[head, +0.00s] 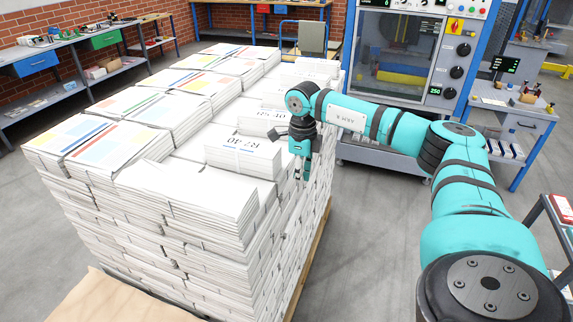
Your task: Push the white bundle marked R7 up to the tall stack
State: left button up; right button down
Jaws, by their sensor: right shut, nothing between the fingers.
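The white bundle marked R7-40 (236,162) lies on top of the palletised paper, with a pale strap around it. My right gripper (304,178) points down just right of the bundle's right end. Its fingers are shut and hold nothing; whether they touch the bundle I cannot tell. Taller stacks (115,137) with coloured print on their top sheets rise to the left of the bundle. My left gripper is not in view.
Another marked white bundle (262,121) lies behind R7-40. A lower pile (190,192) of white paper is in front of it. A machine with a control panel (458,62) stands behind my right arm. Workbenches (70,52) line the brick wall.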

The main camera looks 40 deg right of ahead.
aim_at(242, 159)
jog(key=w, duration=0.1)
jog(key=w+a+p, duration=0.1)
jog(key=w, duration=0.1)
jog(key=shift+w+a+r, duration=0.15)
jog(key=shift+a+r, duration=0.05)
jog(key=shift+a, duration=0.15)
jog(key=shift+w+a+p, duration=0.15)
jog(key=shift+w+p, duration=0.1)
jog(key=shift+p, duration=0.05)
jog(key=shift+f, duration=0.1)
jog(key=shift+s, duration=0.1)
jog(key=w+a+b, duration=0.1)
jog(key=w, duration=0.2)
jog(key=w+a+b, duration=0.1)
jog(key=w+a, duration=0.1)
jog(key=w, duration=0.2)
jog(key=w+a+b, duration=0.1)
jog(key=w+a, duration=0.1)
jog(key=w, duration=0.1)
jog(key=shift+w+a+f, duration=0.1)
jog(key=shift+w+a, duration=0.05)
jog(key=shift+w+a+b, duration=0.3)
jog(key=shift+w+a, duration=0.1)
jog(key=shift+w, duration=0.4)
